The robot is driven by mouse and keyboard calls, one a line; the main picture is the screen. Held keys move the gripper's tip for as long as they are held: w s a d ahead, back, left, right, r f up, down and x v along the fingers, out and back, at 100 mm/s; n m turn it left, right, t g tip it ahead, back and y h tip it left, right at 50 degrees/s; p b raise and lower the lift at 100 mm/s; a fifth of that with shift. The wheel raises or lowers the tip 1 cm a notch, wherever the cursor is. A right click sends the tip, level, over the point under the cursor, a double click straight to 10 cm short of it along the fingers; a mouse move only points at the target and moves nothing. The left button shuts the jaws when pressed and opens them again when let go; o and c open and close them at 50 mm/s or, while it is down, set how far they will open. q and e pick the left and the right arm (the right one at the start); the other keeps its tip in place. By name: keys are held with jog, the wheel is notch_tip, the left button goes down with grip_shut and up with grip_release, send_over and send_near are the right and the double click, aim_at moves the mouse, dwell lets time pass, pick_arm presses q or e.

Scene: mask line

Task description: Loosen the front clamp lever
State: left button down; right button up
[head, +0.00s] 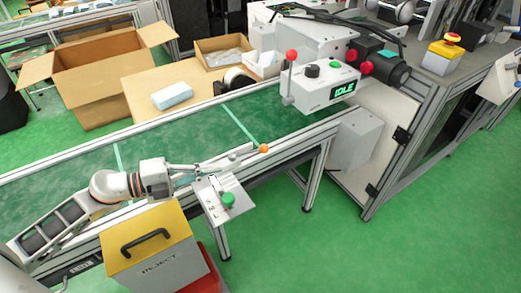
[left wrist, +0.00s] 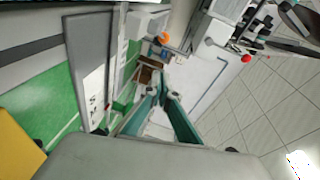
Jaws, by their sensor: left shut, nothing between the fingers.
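The lever with an orange ball knob (head: 263,148) sits on the front rail of the conveyor, right of my left gripper. I take it to be the front clamp lever. Its orange knob also shows in the left wrist view (left wrist: 163,38), beyond my fingertips. My left gripper (head: 196,168) is over the front rail, behind a small panel with a green button. It is shut and empty, its fingers apart from the orange knob. The fingers also show in the left wrist view (left wrist: 163,93). My right gripper is not in view.
The small panel (head: 215,198) stands close to my left gripper. A yellow-topped reject bin (head: 150,248) is below my arm. A control box reading IDLE (head: 322,82), with a red-ball lever (head: 291,56), is over the belt (head: 190,130). Green floor lies open at front right.

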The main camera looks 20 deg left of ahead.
pick_arm(q)
jog(key=shift+w+d, duration=0.2)
jog(key=shift+d, duration=0.1)
jog(key=w+a+b+x, duration=0.1)
jog(key=w+a+x, duration=0.1)
jog(key=x, duration=1)
jog(key=shift+f+b, duration=0.25)
jog(key=shift+b, duration=0.15)
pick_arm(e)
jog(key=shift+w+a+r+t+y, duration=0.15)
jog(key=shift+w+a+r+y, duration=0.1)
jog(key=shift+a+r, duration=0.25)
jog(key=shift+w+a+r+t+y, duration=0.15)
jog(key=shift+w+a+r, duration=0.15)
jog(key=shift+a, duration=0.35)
